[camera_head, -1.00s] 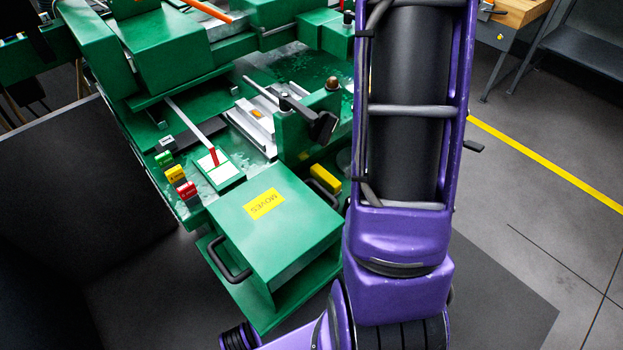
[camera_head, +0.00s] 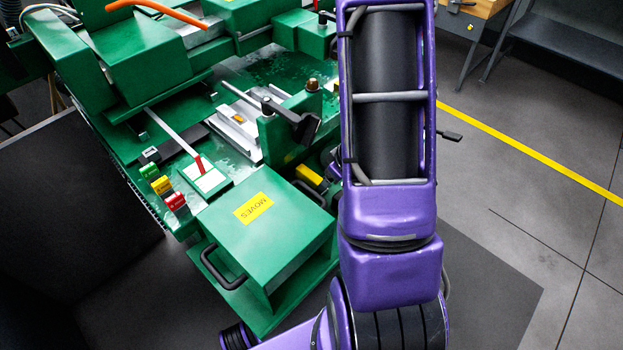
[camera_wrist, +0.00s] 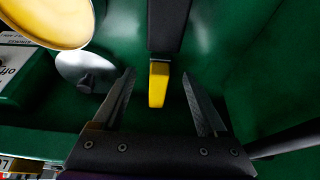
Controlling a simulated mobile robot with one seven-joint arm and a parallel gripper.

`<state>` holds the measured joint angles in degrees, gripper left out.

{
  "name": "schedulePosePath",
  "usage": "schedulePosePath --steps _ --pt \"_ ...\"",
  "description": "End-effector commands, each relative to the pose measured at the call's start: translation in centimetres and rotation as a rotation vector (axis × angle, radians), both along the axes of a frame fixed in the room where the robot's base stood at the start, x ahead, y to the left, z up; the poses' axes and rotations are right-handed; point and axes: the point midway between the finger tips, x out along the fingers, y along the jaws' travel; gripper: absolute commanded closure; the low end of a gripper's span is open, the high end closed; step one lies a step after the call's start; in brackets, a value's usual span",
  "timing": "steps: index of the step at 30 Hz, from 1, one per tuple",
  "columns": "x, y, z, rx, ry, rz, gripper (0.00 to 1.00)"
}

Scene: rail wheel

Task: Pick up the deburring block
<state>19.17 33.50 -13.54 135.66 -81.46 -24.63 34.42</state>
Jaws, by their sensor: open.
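A yellow block with a dark part, which I take as the deburring block, shows in the wrist view (camera_wrist: 158,84), ahead of and between the fingertips. My gripper (camera_wrist: 158,74) is open, one finger to each side of the block's line, with nothing clamped. I cannot tell how deep the block is between the fingers. In the head view a yellow block (camera_head: 311,177) lies on the green machine beside the box marked MOVES, close to my arm; it seems to be the same block. My gripper is hidden behind my purple arm in the head view.
The green MOVES box (camera_head: 262,215) with black handles stands in front. A dark clamp lever (camera_head: 300,122) rises behind the yellow block. In the wrist view a shiny round disc (camera_wrist: 82,70) and a yellow round part (camera_wrist: 48,18) are near the left finger. Open floor lies right.

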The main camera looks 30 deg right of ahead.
Motion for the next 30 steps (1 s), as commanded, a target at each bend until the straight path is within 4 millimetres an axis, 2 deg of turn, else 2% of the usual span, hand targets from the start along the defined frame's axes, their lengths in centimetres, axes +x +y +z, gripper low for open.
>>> schedulePosePath --steps 5,11,12,15,30 --pt "1.4 0.6 0.0 0.0 -0.001 0.002 0.25" --pt "4.9 1.9 0.0 0.0 -0.001 0.004 0.25" --pt "4.9 1.9 -1.5 0.001 0.003 0.0 0.25" --pt "5.3 2.0 -2.5 0.001 0.001 0.0 0.25" --pt "5.6 2.0 -2.8 0.0 0.0 -0.001 0.25"
